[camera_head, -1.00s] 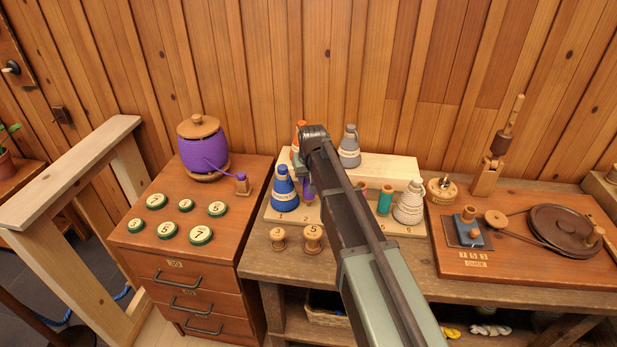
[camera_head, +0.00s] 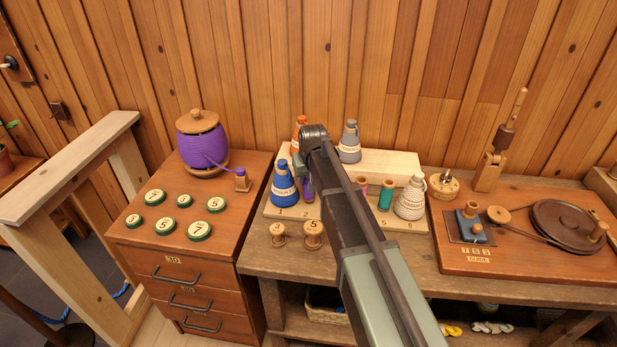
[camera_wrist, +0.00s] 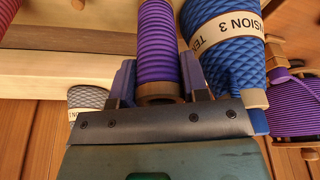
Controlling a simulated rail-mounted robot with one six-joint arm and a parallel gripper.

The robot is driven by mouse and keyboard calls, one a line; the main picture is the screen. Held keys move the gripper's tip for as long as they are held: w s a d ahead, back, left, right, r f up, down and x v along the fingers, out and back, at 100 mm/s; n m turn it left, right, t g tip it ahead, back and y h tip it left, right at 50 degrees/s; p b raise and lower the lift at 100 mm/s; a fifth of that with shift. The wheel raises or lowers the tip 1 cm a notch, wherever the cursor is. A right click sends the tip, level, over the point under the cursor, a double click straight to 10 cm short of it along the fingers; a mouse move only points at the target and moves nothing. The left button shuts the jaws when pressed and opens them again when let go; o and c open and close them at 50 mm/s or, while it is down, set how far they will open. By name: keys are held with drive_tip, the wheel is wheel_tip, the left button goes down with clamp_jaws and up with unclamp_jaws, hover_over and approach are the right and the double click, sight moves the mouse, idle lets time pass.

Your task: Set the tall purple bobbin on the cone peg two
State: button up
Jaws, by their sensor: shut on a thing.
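The tall purple bobbin (camera_wrist: 157,45) is ribbed, with a brown end ring. My gripper (camera_wrist: 161,85) is shut on it near that end, one finger on each side. In the head view only a sliver of the bobbin (camera_head: 309,188) shows beside my arm, over the stand near the number 2. My gripper (camera_head: 303,168) there is mostly hidden by my arm. Peg two is hidden, so I cannot tell whether the bobbin touches it. A blue cone (camera_head: 284,186) stands close on the left at number 1; it also shows in the wrist view (camera_wrist: 225,55).
The stepped wooden stand (camera_head: 405,165) also bears an orange cone (camera_head: 299,130), a grey cone (camera_head: 349,146), a green spool (camera_head: 385,196) and a whitish cone (camera_head: 410,199). Two small wooden spools stand in front. A purple jar (camera_head: 202,145) is on the left cabinet.

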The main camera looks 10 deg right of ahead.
drive_tip(key=shift+f+b, duration=0.6)
idle(0.7)
drive_tip(key=o, duration=0.6)
drive_tip(key=shift+o, duration=0.2)
drive_tip(key=shift+r, duration=0.1)
drive_tip(key=p+v, duration=1)
drive_tip(key=v, duration=0.1)
drive_tip(key=shift+p, duration=0.3)
